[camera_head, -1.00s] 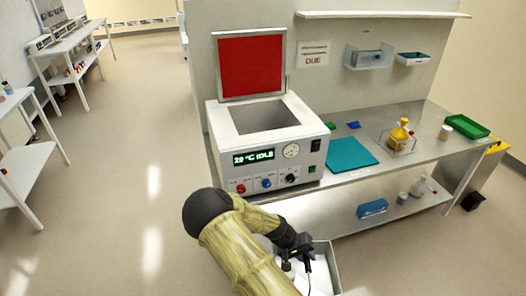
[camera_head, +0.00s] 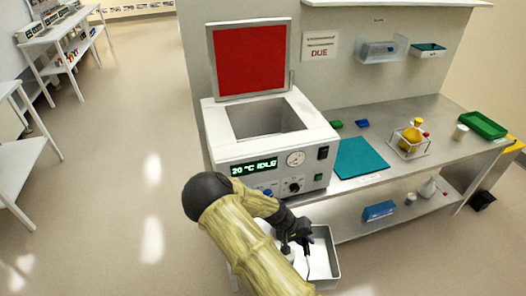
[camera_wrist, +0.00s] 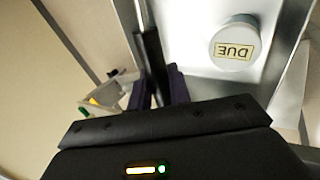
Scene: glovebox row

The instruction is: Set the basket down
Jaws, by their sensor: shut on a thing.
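My gripper (camera_head: 297,240) is low in front of the bench in the head view, over a grey metal tray (camera_head: 331,255). In the wrist view its dark fingers (camera_wrist: 158,88) are shut on a slim dark bar (camera_wrist: 150,55), which looks like the basket's handle. The rest of the basket is hard to make out; my arm and gripper hide much of that area. Beyond the fingers, a white cylinder marked DUE (camera_wrist: 233,42) stands in a pale, metal-walled space. I cannot tell whether the basket touches anything below.
The bath (camera_head: 262,165), reading 20 °C IDLE, has its red-faced lid (camera_head: 249,60) raised. On the bench are a teal mat (camera_head: 361,158), a wire holder (camera_head: 408,150) with a yellow flask and a green tray (camera_head: 483,125). The floor to the left is clear.

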